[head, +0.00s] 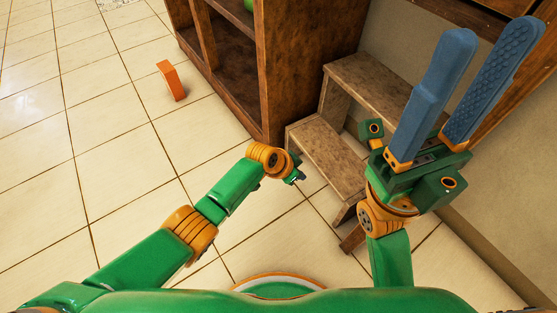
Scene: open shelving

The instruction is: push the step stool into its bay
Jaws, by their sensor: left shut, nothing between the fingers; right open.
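The step stool (330,155) is brown wood with two steps. It stands on the tiled floor against the right side of the shelving unit, with a beige wall behind it. Its front legs reach toward me, and its right part is hidden by my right gripper. My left gripper (296,176) is shut and empty, low by the front left of the lower step; I cannot tell whether it touches. My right gripper (494,35) is open and empty, its two blue fingers pointing up and away, above and right of the stool.
The dark wooden shelving unit (290,60) stands left of the stool. A wooden rail (440,12) crosses the top right. The tiled floor (60,130) on the left is otherwise clear.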

